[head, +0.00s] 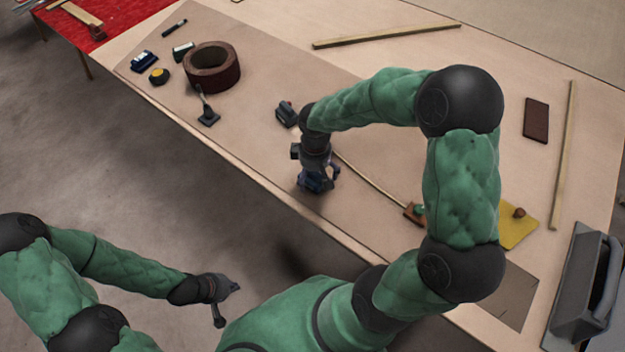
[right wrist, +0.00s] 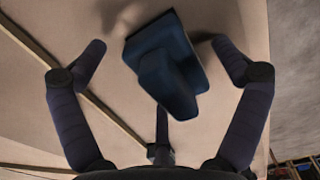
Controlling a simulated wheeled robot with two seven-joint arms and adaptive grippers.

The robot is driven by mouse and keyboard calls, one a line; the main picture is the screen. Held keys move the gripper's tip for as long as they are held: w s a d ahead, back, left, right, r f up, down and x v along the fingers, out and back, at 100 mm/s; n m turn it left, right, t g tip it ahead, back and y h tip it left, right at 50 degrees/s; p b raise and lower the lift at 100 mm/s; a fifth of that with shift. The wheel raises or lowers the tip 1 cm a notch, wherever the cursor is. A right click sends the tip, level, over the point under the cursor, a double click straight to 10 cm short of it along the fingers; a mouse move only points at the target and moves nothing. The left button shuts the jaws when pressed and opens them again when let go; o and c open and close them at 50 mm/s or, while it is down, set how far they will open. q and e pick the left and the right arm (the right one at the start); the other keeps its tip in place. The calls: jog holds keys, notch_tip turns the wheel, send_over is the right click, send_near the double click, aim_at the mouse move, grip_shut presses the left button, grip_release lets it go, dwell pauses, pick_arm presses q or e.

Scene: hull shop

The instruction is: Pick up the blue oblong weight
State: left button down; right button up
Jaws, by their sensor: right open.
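The blue oblong weight (right wrist: 165,65) lies on the bench top in the right wrist view, a dark blue block with a raised upper part. My right gripper (right wrist: 150,55) is open, with one finger on each side of the weight and visible gaps between. In the head view my right gripper (head: 318,180) points down at the bench near its front edge, and the weight there is mostly hidden by it. My left gripper (head: 228,300) hangs over the floor in front of the bench, its fingers seeming apart and empty.
A dark grey weight (head: 286,113) stands just behind my right gripper. A thin batten (head: 370,182) runs from there to a small brown block (head: 414,213). Further left are a black weight with a rod (head: 208,117), a brown tape roll (head: 212,66) and another blue item (head: 144,60).

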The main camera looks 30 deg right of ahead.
jog(key=c, duration=1.8)
